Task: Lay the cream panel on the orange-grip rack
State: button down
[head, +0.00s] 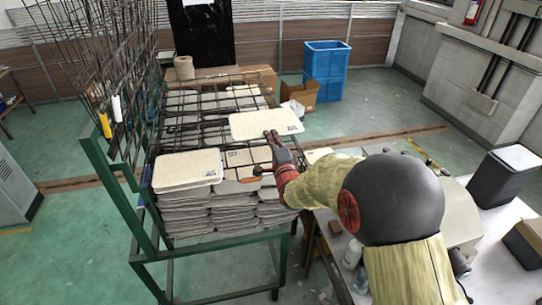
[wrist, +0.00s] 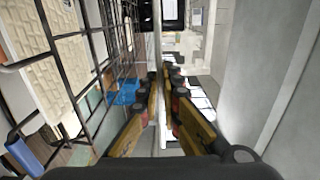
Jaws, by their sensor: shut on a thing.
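The cream panel (head: 262,125) is a thin, pale, rounded rectangle in the head view, held roughly level above the back right of the rack's stacks. My gripper (head: 272,136) is shut on its near edge. In the wrist view my gripper's fingers (wrist: 168,82) point away from the camera, and the panel is hard to make out there. The orange grip (head: 105,125) is on the upright black wire side of the green-framed rack (head: 210,246). The rack bears several stacked panels, and another cream panel (head: 188,167) lies on the front left stack.
A white grip (head: 117,108) is beside the orange one. The tall wire side (head: 75,55) stands along the rack's left. A table (head: 500,250) with dark boxes is at right. Blue crates (head: 325,70) and an open carton (head: 300,94) stand behind. Green floor is clear at back right.

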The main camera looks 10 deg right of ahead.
notch_tip(320, 180, down, 5)
jog(key=b, duration=0.4)
jog(key=shift+s+f, duration=0.1)
jog(key=shift+f, duration=0.1)
notch_tip(320, 180, down, 8)
jog(key=b, duration=0.4)
jog(key=shift+b, duration=0.35)
jog(key=shift+f, duration=0.3)
dwell(0.6)
jog(key=c, duration=2.1)
grip_release()
jog(key=shift+o, duration=0.9)
jog(key=shift+f+b, duration=0.45)
jog(key=shift+b, duration=0.6)
